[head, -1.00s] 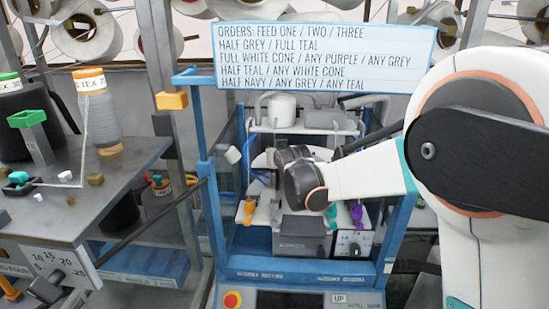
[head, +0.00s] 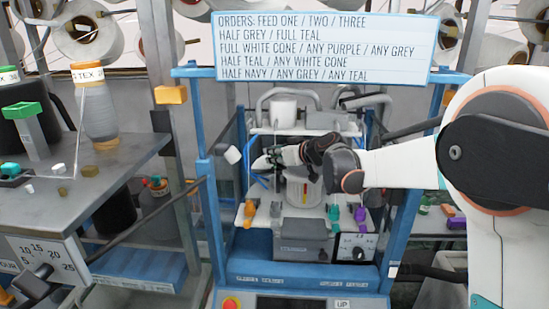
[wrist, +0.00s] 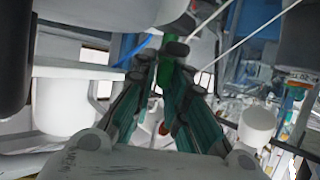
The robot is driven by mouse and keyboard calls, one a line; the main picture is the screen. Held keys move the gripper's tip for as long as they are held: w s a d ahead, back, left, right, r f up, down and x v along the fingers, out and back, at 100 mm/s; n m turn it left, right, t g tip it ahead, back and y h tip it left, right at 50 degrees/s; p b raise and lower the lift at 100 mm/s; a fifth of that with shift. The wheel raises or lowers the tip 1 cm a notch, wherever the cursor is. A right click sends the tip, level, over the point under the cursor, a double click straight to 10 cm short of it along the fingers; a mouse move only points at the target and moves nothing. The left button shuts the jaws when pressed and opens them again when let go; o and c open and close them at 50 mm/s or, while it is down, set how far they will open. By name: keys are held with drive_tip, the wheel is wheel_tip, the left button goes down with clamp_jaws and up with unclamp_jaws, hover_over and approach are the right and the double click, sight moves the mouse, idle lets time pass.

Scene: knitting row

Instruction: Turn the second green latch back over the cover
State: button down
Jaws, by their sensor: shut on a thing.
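My gripper (head: 284,156) reaches in from the right, inside the blue frame, with its dark fingers pointing left. In the wrist view my gripper (wrist: 160,62) has its fingers closed around a narrow green piece (wrist: 165,74), which looks like the green latch. The fingers hide most of it, so its angle cannot be told. In the head view, a teal-green lever (head: 333,212) stands on the front of the white machine, below and apart from my gripper. I cannot make out the cover clearly; the gripper and wrist partly block the middle of the machine.
A blue frame (head: 204,190) surrounds the machine, with posts on both sides. An orange lever (head: 249,212) and a purple lever (head: 360,214) flank the front. A grey table (head: 85,180) with a yarn cone (head: 97,112) stands left. An orders sign (head: 325,47) hangs above.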

drive_tip(key=shift+n+g+y, duration=0.6)
drive_tip(key=shift+n+g, duration=0.1)
drive_tip(key=shift+n, duration=0.1)
drive_tip(key=shift+s, duration=0.1)
drive_tip(key=c, duration=1.7)
unclamp_jaws()
drive_tip(key=shift+d, duration=0.1)
drive_tip(key=v, duration=1.1)
drive_tip(key=shift+s+d+r, duration=0.15)
drive_tip(key=shift+d+r, duration=0.05)
drive_tip(key=shift+d, duration=0.1)
